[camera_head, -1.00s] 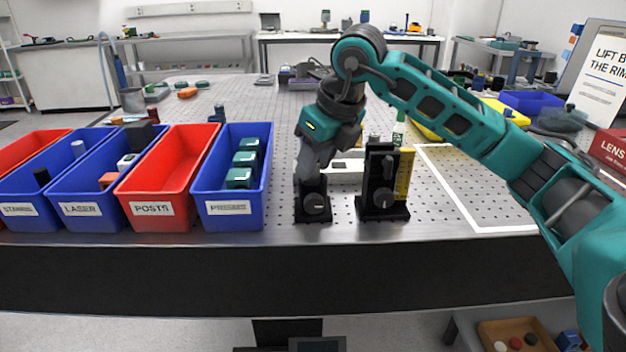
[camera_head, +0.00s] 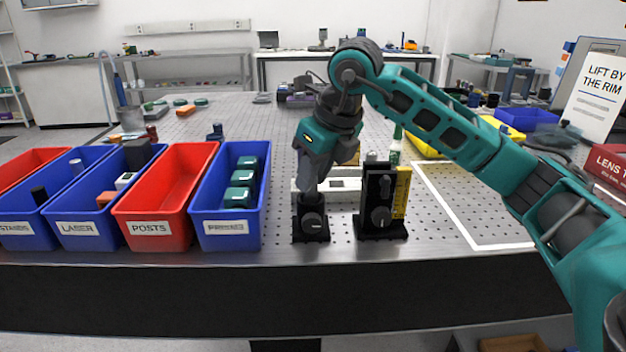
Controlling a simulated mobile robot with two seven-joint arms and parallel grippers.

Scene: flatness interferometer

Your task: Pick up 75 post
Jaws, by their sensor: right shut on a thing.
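My right gripper (camera_head: 309,186) points down, with its fingertips at the top of a short black post holder (camera_head: 311,227) near the table's front edge. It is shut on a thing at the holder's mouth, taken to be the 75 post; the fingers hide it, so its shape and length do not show. The holder stands upright, with a round knob on its front. A taller black holder (camera_head: 376,215) stands just to the right, with a metal post top (camera_head: 371,156) close above it. My left gripper is not in view.
A yellow scale (camera_head: 402,192) stands against the taller holder. To the left are a blue bin (camera_head: 226,228) with green items, a red POSTS bin (camera_head: 150,229) and more bins. A white-outlined area (camera_head: 470,210) on the right is largely clear. A white-green bottle (camera_head: 396,150) stands behind.

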